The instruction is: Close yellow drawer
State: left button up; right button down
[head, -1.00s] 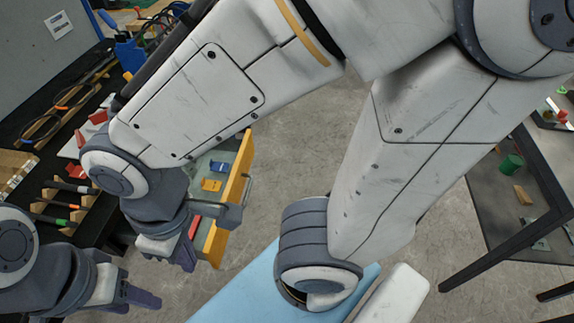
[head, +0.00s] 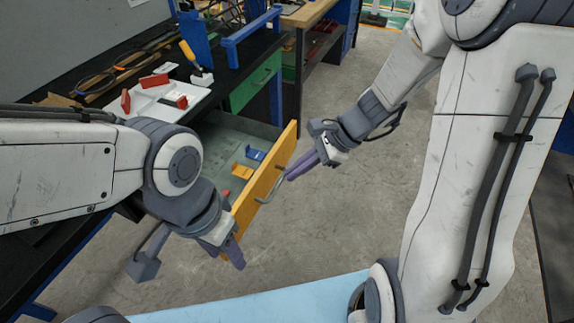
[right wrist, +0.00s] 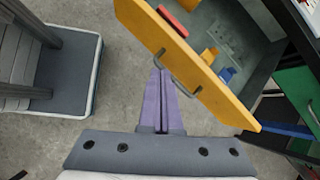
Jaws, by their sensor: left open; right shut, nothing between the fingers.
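The yellow drawer (head: 262,180) stands pulled out from the black workbench, its inside visible with blue, yellow and red pieces in it. A grey bar handle (head: 272,190) is on its front. My right gripper (head: 291,177) is shut and empty, its purple fingertips right at the handle. In the right wrist view the fingertips (right wrist: 160,74) are beside the handle (right wrist: 178,76), close to the yellow front (right wrist: 190,66); whether they touch is unclear. My left gripper (head: 237,254) is open near the front's lower left end, partly hidden by its own wrist.
The bench top holds a white tray (head: 165,98) with red pieces and a blue frame (head: 252,36). A green drawer (head: 255,80) beyond the yellow one looks shut. Grey floor (head: 350,215) in front of the drawer is clear.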

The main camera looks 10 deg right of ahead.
jog(key=w+d+f+m+t+b, duration=0.2)
jog(key=w+d+f+m+t, duration=0.3)
jog(key=d+m, duration=0.4)
jog(key=g, duration=0.1)
send_near(279, 166)
jog(key=shift+n, duration=0.3)
jog(key=x, duration=0.3)
jog(key=b+x, duration=0.1)
jog(key=x, duration=0.1)
jog(key=shift+s+f, duration=0.3)
jog(key=shift+w+a, duration=0.35)
jog(key=shift+a, duration=0.05)
pick_arm(q)
notch_tip(279, 166, down, 4)
jog(key=shift+f, duration=0.1)
jog(key=shift+a, duration=0.1)
pick_arm(e)
jog(key=shift+w, duration=0.15)
